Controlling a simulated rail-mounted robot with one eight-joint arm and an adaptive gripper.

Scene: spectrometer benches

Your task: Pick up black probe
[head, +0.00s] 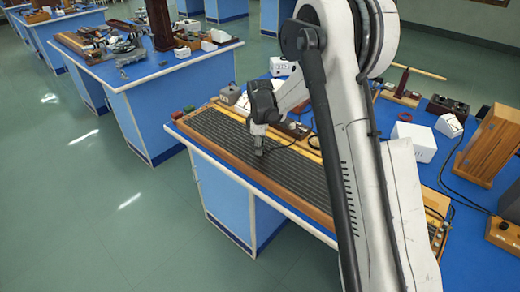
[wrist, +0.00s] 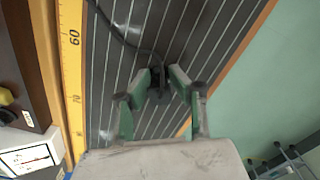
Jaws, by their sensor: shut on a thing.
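The black probe (wrist: 158,85) shows in the wrist view, between the fingertips of my gripper (wrist: 159,77). The green and grey fingers close on it from both sides. A thin black cable (wrist: 118,37) runs from the probe toward the upper left. In the head view, my gripper (head: 259,151) points down at the dark ribbed board, and the probe is too small to make out there. I cannot tell whether the probe touches the board or is just above it.
The ribbed board (head: 225,135) has a wooden rim and lies on a blue bench. A yellow scale (wrist: 73,60) runs along one side. A white box (head: 413,142) and wooden pieces (head: 487,147) stand right of my arm. Open floor (head: 90,190) lies left.

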